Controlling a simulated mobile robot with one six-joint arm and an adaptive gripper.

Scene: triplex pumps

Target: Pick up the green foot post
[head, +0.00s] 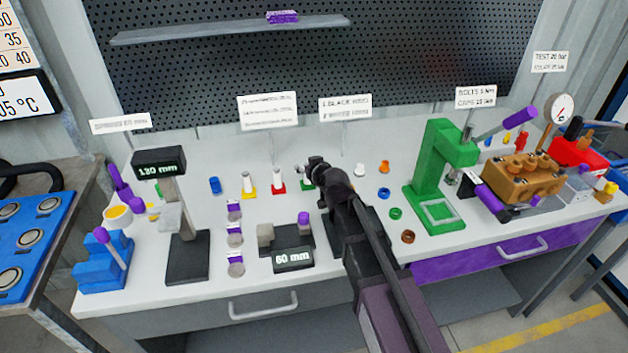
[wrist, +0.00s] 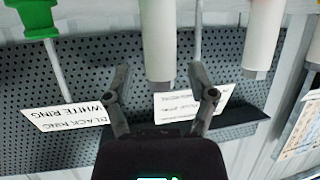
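The green foot post (head: 305,175) is a white cylinder with a green foot on the bench, last on the right in a row of footed posts in the head view. My gripper (head: 314,163) is just right of its upper part there and hides part of it. In the wrist view, which is upside down, a white post (wrist: 157,40) matching it by position points in between the fingers of my open gripper (wrist: 160,72). A gap shows on both sides of it. Its foot is out of that view.
A red foot post (head: 278,180) and a yellow foot post (head: 248,183) stand to the left, with a blue part (head: 215,185) beyond. Several rings, such as the green ring (head: 396,213), and a green press (head: 434,170) are on the right. A pegboard (head: 300,60) stands behind.

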